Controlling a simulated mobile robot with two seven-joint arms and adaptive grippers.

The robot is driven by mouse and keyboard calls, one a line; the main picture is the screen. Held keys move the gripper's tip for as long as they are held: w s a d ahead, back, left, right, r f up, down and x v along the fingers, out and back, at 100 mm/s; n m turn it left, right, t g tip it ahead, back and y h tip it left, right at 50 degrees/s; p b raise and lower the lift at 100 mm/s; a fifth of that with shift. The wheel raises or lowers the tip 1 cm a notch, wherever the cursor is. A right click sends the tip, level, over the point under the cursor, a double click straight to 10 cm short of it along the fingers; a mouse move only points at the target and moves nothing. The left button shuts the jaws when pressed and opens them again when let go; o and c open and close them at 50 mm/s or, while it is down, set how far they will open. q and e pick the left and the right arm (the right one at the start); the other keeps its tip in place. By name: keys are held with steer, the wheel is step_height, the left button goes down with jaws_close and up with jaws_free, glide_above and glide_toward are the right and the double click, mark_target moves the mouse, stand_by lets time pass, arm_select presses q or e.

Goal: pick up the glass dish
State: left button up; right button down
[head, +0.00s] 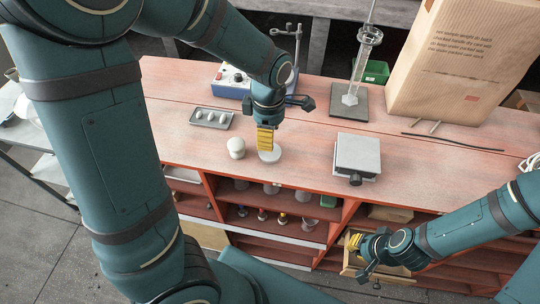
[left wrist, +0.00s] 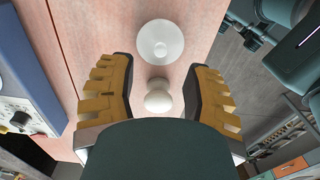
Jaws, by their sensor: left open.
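The glass dish (head: 270,155) is a pale, round, shallow dish on the pink bench top. In the left wrist view the dish (left wrist: 161,42) looks whitish and translucent, beyond the fingertips. My left gripper (head: 267,141) points down over the dish in the head view and hides part of it. In the left wrist view the left gripper (left wrist: 159,70) is open, its yellow-padded fingers well apart with nothing gripped. My right gripper (head: 358,256) is low at the bench front, by an open drawer; its finger gap is unclear.
A white rounded object (head: 236,147) stands close left of the dish; it also shows in the left wrist view (left wrist: 158,98). A grey tray (head: 211,119), a blue-and-white device (head: 232,79), a grey box with a knob (head: 357,155) and a large paper bag (head: 455,60) stand around.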

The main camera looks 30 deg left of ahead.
mark_target(270, 154)
arm_select(q)
steer(key=shift+d+f+b, duration=0.1)
steer(key=shift+f+b, duration=0.9)
steer(key=shift+f, duration=1.75)
steer(key=shift+r, duration=0.1)
jaws_close()
